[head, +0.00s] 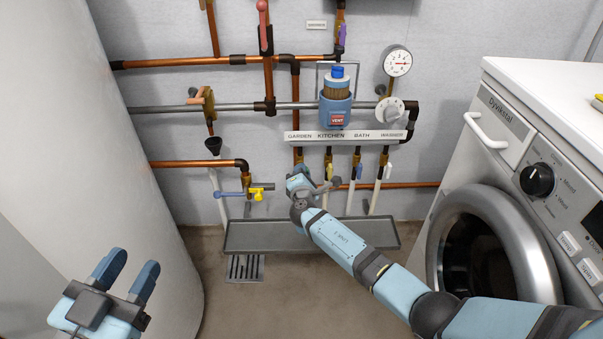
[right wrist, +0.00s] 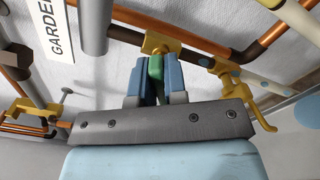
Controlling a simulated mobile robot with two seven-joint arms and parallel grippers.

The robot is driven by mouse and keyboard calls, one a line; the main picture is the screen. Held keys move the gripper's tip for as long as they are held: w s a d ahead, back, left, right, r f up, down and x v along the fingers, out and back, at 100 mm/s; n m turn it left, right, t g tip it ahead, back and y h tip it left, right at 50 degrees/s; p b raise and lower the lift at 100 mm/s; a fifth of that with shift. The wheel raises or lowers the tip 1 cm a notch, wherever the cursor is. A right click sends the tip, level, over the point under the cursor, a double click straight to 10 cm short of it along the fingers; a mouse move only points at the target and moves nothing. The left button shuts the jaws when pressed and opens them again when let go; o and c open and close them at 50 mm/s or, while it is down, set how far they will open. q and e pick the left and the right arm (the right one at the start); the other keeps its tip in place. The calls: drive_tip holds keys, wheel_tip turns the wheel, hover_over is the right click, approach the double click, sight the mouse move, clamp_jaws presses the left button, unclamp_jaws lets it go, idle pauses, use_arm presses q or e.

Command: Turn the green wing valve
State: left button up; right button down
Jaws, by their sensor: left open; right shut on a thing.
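The green wing valve (right wrist: 155,67) shows in the right wrist view as a small green piece between the two blue fingers of my right gripper (right wrist: 156,82). The gripper is shut on it. A yellow-brass fitting (right wrist: 160,42) is right behind the green piece. In the head view my right gripper (head: 299,180) is at the pipes below the GARDEN end of the label strip (head: 345,136), and it hides the green valve. My left gripper (head: 127,275) is open and empty at the lower left, well away from the pipes.
A yellow tap (head: 257,194) is left of my right gripper. A grey tray (head: 250,236) lies below. The washing machine (head: 470,185) stands right, a white tank (head: 80,130) left.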

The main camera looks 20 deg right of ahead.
drive_tip(key=m, duration=0.5)
drive_tip(key=shift+d+m, duration=0.1)
drive_tip(key=shift+m, duration=0.7)
drive_tip(key=c, duration=1.2)
unclamp_jaws()
drive_tip(key=shift+w+f, duration=0.1)
drive_tip(key=shift+o, duration=0.2)
